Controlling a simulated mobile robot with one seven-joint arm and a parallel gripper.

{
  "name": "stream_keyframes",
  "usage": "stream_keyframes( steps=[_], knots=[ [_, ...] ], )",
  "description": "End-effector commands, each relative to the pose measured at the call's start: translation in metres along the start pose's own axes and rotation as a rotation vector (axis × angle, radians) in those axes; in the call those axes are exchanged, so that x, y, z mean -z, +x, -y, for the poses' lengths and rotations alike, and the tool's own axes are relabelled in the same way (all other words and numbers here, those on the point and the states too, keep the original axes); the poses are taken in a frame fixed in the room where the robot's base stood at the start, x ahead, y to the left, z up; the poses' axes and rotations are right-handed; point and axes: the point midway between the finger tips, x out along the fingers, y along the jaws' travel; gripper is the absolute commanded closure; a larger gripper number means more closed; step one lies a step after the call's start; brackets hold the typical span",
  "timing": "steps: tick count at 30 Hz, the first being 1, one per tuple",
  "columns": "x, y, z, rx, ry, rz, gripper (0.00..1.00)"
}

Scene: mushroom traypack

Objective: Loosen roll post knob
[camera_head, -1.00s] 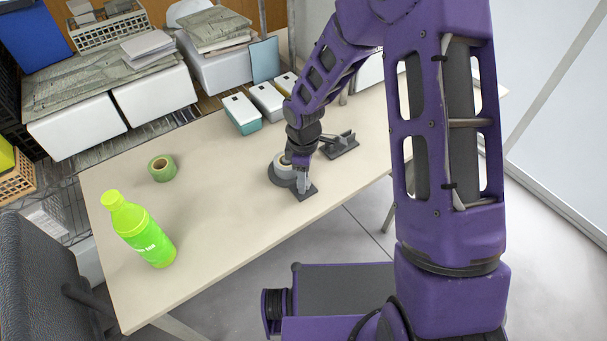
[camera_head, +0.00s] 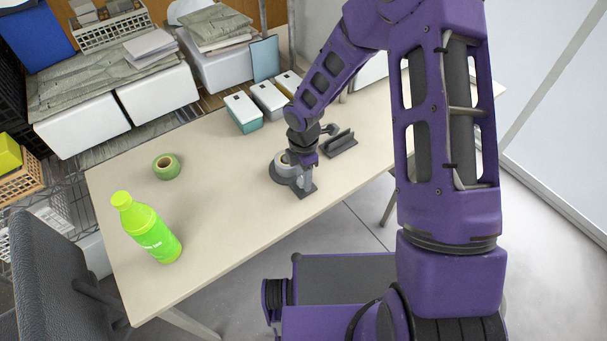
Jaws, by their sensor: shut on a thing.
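A grey roll holder with a dark round base (camera_head: 281,177) stands on the table near its front edge, with a pale roll (camera_head: 282,161) on it. My gripper (camera_head: 298,165) points down at the top of this holder and is shut. The roll post knob is hidden behind the gripper and too small to make out, but the jaws are closed at its place. A flat grey foot (camera_head: 305,193) of the holder shows just below the gripper.
A grey slotted stand (camera_head: 340,144) is close to the right of my gripper. A green tape roll (camera_head: 166,167) and a green bottle (camera_head: 147,230) stand on the left of the table (camera_head: 215,215). Several small boxes (camera_head: 243,113) line the back. The table's middle is clear.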

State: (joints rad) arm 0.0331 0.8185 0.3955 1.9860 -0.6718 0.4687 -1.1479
Motion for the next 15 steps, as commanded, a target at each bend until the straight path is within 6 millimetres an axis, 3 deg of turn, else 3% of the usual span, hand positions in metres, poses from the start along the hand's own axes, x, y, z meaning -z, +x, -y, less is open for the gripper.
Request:
stream_keyframes(
  steps=[13,14,15],
  knots=[
    [-0.0001,-0.0005,-0.0008,-0.002,-0.009,0.0,1.0],
    [-0.0001,-0.0005,-0.0008,-0.002,-0.009,0.0,0.54],
    [-0.0001,-0.0005,-0.0008,-0.002,-0.009,0.0,0.47]
  ],
)
